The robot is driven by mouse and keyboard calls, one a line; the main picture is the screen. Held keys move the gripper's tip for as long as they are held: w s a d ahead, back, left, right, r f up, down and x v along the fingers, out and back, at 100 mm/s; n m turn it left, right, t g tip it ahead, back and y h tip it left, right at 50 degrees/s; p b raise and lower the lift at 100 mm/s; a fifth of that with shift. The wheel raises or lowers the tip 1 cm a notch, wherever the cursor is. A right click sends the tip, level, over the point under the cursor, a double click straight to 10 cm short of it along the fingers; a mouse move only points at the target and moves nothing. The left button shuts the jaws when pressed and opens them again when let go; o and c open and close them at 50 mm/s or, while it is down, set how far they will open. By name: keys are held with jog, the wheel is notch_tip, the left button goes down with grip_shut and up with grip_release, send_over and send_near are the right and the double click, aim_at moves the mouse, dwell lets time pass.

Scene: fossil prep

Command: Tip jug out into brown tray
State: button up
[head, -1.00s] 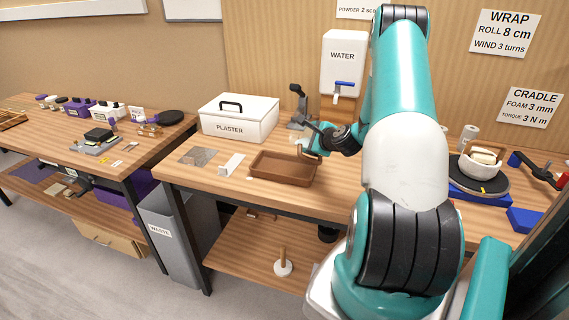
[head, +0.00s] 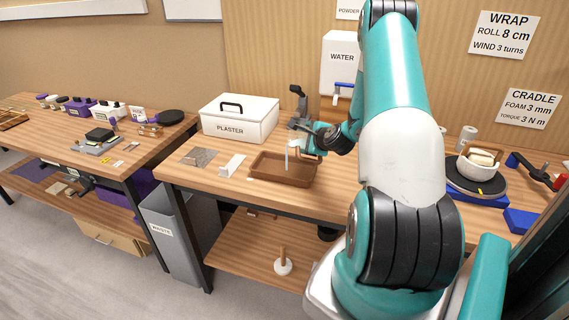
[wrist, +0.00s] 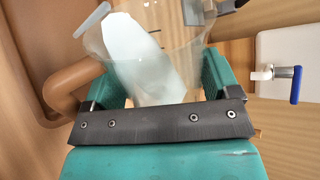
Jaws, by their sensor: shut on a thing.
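My gripper (head: 308,143) is shut on a clear jug (wrist: 158,92), holding it over the brown tray (head: 280,181). In the wrist view the jug is tilted between the teal fingers, with pale liquid inside. In the head view the jug is small and largely hidden by the gripper. A thin pale stream (head: 287,160) shows below it, over the tray's interior. The tray lies flat on the workbench. How much liquid is in the tray is too small to tell.
A white PLASTER box (head: 239,118) stands behind the tray. A WATER tank (head: 341,62) with a blue-handled tap hangs on the wall. A grey plate and a pale block (head: 232,165) lie left of the tray. A turntable (head: 478,178) with a bowl stands at right.

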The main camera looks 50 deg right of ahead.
jog(key=shift+r, duration=0.1)
dwell(0.3)
jog(key=shift+w+a+r+n+g+h+p, duration=0.15)
jog(key=shift+r+n+g+h+p, duration=0.25)
jog(key=shift+p, duration=0.5)
jog(key=shift+w+a+r+n+p, duration=0.15)
jog(key=shift+r+n+p, duration=0.15)
jog(key=shift+p, duration=0.4)
jog(key=shift+h, duration=0.3)
jog(key=shift+r+p, duration=0.1)
jog(key=shift+p, duration=0.2)
jog(key=shift+a+n+g, duration=0.1)
jog(key=shift+n+g, duration=0.2)
jog(key=shift+w+a+r+h+p, duration=0.15)
jog(key=shift+r+h+p, duration=0.15)
jog(key=shift+p, duration=0.35)
jog(key=shift+r+n, duration=0.1)
jog(key=shift+n, duration=0.3)
